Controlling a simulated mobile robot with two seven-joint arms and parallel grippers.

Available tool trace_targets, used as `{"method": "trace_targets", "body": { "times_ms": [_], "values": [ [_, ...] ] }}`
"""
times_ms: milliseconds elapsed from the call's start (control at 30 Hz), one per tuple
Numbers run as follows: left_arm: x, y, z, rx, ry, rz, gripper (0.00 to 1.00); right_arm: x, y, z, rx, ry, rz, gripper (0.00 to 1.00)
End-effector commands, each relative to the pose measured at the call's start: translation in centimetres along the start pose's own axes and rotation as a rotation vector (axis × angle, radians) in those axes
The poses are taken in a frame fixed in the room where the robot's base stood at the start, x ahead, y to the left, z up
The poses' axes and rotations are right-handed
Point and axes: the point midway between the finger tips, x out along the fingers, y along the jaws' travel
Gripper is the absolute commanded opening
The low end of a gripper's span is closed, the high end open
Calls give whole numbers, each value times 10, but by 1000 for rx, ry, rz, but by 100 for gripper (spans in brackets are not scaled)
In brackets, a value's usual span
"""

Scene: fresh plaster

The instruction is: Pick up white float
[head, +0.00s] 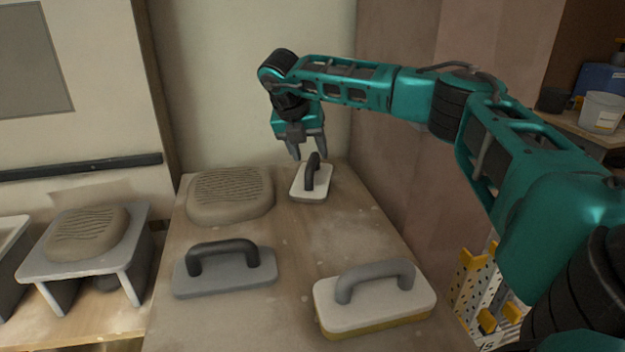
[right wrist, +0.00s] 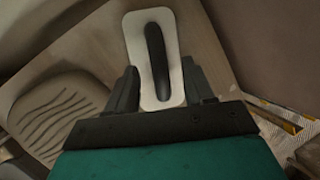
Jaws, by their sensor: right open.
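A small white float (head: 308,192) with a dark upright handle lies at the back right of the wooden table. In the right wrist view the white float (right wrist: 136,36) lies lengthwise, its dark handle between the two fingers. My right gripper (head: 309,154) is open and empty, pointing down just above and behind the float's handle. In the right wrist view the fingers of my right gripper (right wrist: 161,88) stand apart on either side of the float. I cannot tell whether they touch it. My left gripper is out of view.
A larger cream float (head: 330,301) with a grey handle and yellowish base lies front right. A grey float (head: 262,277) with a dark handle lies front left. A grooved plaster lump (head: 230,196) sits just left of the white float. A wall rises behind.

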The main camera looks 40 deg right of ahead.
Motion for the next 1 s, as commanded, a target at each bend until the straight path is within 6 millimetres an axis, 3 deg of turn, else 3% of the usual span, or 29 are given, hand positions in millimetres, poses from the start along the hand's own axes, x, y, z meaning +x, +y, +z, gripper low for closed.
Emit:
{"method": "trace_targets", "body": {
  "times_ms": [33, 200, 533, 1000],
  "values": [
    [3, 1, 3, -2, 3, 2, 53, 12, 0, -3, 0, 1, -3, 53],
    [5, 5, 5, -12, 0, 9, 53, 35, 1, -4, 2, 1, -2, 53],
    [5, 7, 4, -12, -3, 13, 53, 40, 1, -3, 1, 0, -1, 53],
    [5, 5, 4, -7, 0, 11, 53, 40, 1, -3, 1, 0, -1, 8]
  ]
}}
